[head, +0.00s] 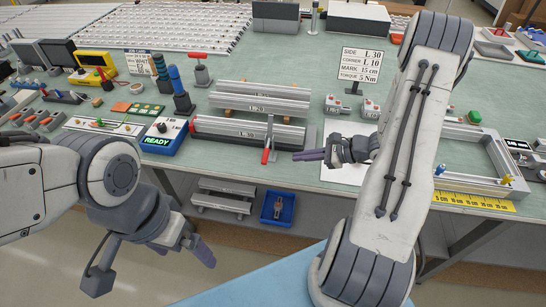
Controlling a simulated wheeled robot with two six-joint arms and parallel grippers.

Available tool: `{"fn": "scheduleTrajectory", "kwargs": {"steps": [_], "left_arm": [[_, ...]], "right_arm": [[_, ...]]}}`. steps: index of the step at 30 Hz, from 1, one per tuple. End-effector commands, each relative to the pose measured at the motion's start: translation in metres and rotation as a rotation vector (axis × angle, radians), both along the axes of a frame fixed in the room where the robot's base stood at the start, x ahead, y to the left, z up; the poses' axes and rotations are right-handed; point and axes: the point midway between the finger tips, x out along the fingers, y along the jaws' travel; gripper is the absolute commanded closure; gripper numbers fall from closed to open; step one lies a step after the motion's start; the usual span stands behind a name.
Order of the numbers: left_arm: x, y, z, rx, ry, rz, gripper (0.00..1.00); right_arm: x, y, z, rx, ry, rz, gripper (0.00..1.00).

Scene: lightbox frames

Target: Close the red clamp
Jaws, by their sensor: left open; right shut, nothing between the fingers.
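The red clamp (266,155) has a red handle hanging down at the front edge of the bench. Its grey metal body (269,135) stands beside the right part of the long aluminium profile marked L 30 (225,130). My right gripper (300,156) is shut and empty, its fingers pointing left, just right of the red handle with a small gap showing. Whether it touches anything there I cannot tell. My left gripper (205,250) is open and empty, low in front of the bench. A second red-handled tool (199,68) stands further back.
A blue box reading READY (164,137) stands left of the profile. A sign (361,66) stands behind. A metal frame (490,150) and a yellow ruler (470,200) lie at right. A blue bin (291,208) sits on the lower shelf.

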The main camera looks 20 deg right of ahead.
Motion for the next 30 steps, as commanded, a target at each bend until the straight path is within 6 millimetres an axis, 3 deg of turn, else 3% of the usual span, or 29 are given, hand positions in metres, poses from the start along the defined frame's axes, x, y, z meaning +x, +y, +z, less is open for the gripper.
{"fn": "scheduleTrajectory", "kwargs": {"steps": [7,21,30], "left_arm": [[0.000,0.000,0.005,0.000,0.000,0.000,0.00],[0.000,0.000,0.026,0.000,0.000,0.001,0.00],[0.000,0.000,0.028,0.000,0.000,0.001,0.00]], "right_arm": [[0.009,0.011,-0.006,0.001,0.002,0.006,1.00],[0.053,0.060,-0.043,0.000,0.001,0.007,1.00],[0.059,0.065,-0.049,-0.001,0.000,0.003,1.00]]}}
